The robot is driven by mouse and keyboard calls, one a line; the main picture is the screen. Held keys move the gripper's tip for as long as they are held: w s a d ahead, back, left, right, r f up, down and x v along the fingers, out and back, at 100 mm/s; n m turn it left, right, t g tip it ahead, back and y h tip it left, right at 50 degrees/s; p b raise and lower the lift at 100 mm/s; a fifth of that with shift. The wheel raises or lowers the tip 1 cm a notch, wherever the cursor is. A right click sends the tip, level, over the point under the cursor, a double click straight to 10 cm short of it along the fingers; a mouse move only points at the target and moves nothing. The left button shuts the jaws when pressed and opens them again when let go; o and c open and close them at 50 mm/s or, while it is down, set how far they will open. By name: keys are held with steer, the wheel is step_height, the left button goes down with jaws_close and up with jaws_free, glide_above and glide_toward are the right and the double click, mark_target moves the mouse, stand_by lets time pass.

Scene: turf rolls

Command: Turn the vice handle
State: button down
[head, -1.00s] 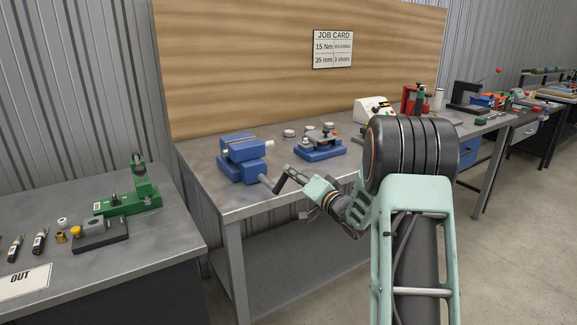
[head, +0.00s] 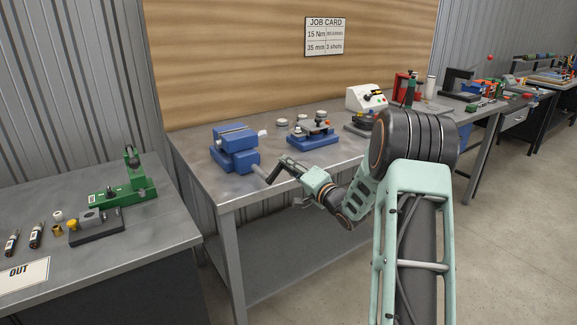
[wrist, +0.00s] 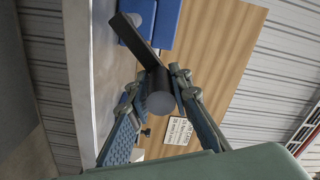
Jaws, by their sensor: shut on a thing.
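The blue vice (head: 236,158) stands at the near left corner of the grey workbench. Its handle (head: 277,169) is a dark crank at the end of a grey screw that sticks out toward the front right. My gripper (head: 294,168) is at the crank's free end and shut on its grip. In the wrist view the dark round grip (wrist: 159,92) sits between the two fingers of my gripper (wrist: 160,80), end facing the camera. The crank bar (wrist: 138,38) runs from it to the upper left. Part of the blue vice (wrist: 150,20) shows beyond.
The workbench (head: 215,186) also holds a blue fixture (head: 313,138), small round parts and a white device (head: 366,98) farther right. A second bench (head: 150,225) with a green press (head: 120,190) stands at the left. The floor at the right is clear.

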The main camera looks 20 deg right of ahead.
steer(key=shift+s+d+f, duration=0.15)
steer(key=shift+d+f, duration=0.3)
steer(key=shift+f, duration=0.35)
steer(key=c, duration=1.8)
jaws_free()
steer(key=shift+o, duration=0.2)
steer(key=shift+r, duration=0.1)
steer(key=p+v, duration=0.1)
steer(key=v, duration=1.1)
steer(key=shift+r, duration=0.35)
steer(key=shift+a+p, duration=0.2)
steer(key=shift+p, duration=0.15)
